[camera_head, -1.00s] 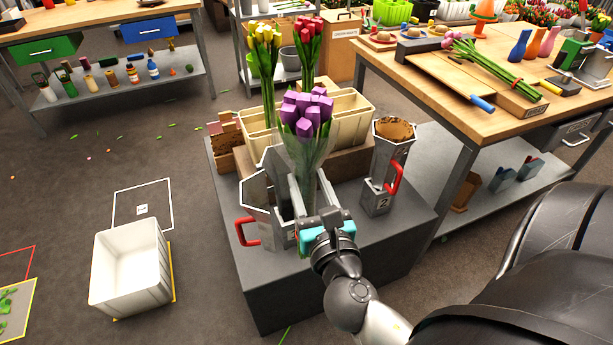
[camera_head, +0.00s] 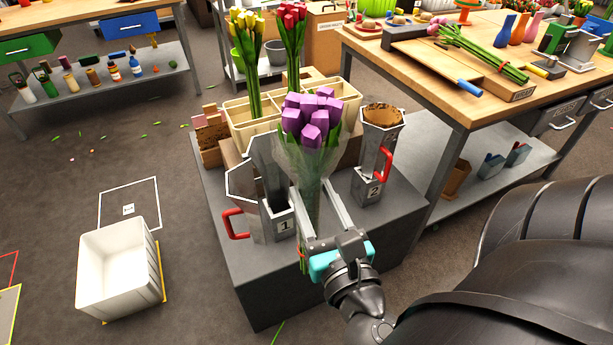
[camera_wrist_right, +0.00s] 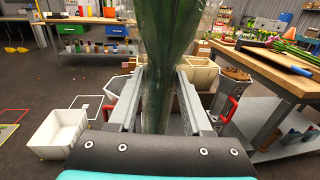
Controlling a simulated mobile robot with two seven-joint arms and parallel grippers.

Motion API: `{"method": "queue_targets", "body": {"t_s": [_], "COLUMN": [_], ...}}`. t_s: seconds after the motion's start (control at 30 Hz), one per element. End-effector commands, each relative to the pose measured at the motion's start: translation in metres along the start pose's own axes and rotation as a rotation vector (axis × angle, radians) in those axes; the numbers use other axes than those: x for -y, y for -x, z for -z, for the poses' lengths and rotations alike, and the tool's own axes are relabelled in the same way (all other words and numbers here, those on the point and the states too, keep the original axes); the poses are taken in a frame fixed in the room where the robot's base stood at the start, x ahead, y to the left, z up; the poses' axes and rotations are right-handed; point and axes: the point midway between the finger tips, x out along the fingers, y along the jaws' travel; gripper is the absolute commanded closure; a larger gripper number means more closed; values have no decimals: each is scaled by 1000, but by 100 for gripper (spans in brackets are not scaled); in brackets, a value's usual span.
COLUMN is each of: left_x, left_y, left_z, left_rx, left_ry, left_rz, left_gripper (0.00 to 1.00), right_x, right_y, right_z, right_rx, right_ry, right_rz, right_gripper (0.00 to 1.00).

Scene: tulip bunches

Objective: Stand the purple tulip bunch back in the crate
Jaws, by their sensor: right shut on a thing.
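The purple tulip bunch (camera_head: 312,118) is upright in a clear wrapper, its blooms at the top. My right gripper (camera_head: 311,190) is shut on its green stems, which fill the space between the fingers in the right wrist view (camera_wrist_right: 160,75). The bunch is held in front of the cream divided crate (camera_head: 240,130), which stands at the back of the grey stand. A yellow tulip bunch (camera_head: 246,40) and a red tulip bunch (camera_head: 292,35) stand upright in the crate. The blooms partly cover the crate. My left gripper is out of view.
Metal jug 1 (camera_head: 278,222), with a red handle, is just left of the held stems. Metal jug 2 (camera_head: 370,185) stands to their right. A wooden bench (camera_head: 430,85) is at right. A white bin (camera_head: 120,270) is on the floor at left.

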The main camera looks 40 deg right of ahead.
Motion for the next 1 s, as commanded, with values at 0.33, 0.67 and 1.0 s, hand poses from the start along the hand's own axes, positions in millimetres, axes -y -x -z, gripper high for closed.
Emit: {"method": "queue_targets", "body": {"t_s": [0.33, 0.67, 1.0], "left_x": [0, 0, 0], "left_y": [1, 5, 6], "left_z": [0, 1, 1], "left_rx": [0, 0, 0], "left_ry": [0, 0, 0], "left_rz": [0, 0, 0], "left_gripper": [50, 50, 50], "right_x": [6, 10, 10], "right_y": [35, 66, 71], "right_z": [-2, -1, -2], "right_rx": [-3, -2, 3], "right_ry": [3, 3, -1], "right_rz": [4, 0, 1], "right_gripper": [100, 100, 100]}}
